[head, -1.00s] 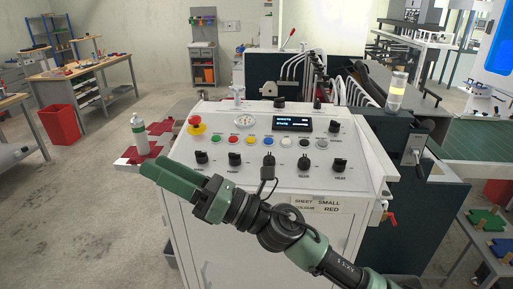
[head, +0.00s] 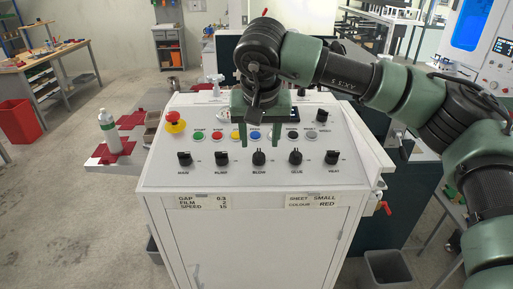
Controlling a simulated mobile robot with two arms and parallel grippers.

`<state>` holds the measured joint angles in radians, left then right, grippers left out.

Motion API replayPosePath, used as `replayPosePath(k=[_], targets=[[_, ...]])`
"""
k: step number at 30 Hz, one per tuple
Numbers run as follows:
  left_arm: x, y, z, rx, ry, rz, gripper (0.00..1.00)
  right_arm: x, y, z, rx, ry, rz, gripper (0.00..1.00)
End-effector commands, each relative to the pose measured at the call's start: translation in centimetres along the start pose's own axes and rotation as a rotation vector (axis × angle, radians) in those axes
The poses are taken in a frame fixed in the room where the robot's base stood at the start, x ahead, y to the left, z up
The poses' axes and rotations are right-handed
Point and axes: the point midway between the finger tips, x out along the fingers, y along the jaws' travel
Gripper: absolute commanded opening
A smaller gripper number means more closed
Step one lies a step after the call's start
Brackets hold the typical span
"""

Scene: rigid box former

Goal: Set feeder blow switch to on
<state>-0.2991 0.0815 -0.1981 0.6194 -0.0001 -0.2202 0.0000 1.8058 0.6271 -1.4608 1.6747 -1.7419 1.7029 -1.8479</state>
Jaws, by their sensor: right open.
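The white control console (head: 158,178) stands in the middle with a row of black rotary knobs along its sloping top. The feeder blow switch (head: 259,158) is the middle knob, labelled BLOW, and its pointer looks roughly upright. My right gripper (head: 266,140) hangs over the panel with its fingers pointing down, open and empty, just above and behind the blow switch. I cannot tell whether a finger touches the panel. The gripper and wrist hide part of the display and of the coloured buttons. My left gripper is not in view.
The pump knob (head: 221,158) and the glue knob (head: 295,157) stand close on either side. A red emergency button (head: 174,121) sits at the panel's left. A bottle (head: 108,131) stands left of the console. A grey bin (head: 390,268) is on the floor at right.

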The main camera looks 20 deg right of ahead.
Motion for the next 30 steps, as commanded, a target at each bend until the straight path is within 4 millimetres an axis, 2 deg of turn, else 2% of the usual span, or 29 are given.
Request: replayPosePath(k=[3,10,15,21,22,23,27,30], targets=[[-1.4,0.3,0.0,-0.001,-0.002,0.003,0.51,1.8,0.0,0.0,0.0,-0.006,0.0,0.51],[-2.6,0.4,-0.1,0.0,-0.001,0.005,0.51,5.0,-0.1,0.0,0.001,-0.005,-0.002,0.51],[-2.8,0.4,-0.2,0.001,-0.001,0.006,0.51,6.0,-0.1,0.1,0.001,-0.003,-0.003,0.51],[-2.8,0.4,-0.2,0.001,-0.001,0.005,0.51,6.1,-0.1,0.1,0.001,-0.002,-0.004,0.51],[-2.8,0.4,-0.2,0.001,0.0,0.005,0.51,6.1,-0.1,0.1,0.001,-0.002,-0.004,0.48],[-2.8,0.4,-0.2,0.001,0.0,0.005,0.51,6.1,-0.1,0.1,0.001,-0.003,-0.004,0.39],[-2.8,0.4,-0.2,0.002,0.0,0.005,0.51,6.0,-0.1,0.1,0.001,-0.003,-0.004,0.01],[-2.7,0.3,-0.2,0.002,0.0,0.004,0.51,6.0,-0.1,0.1,0.002,-0.003,-0.004,0.0]])
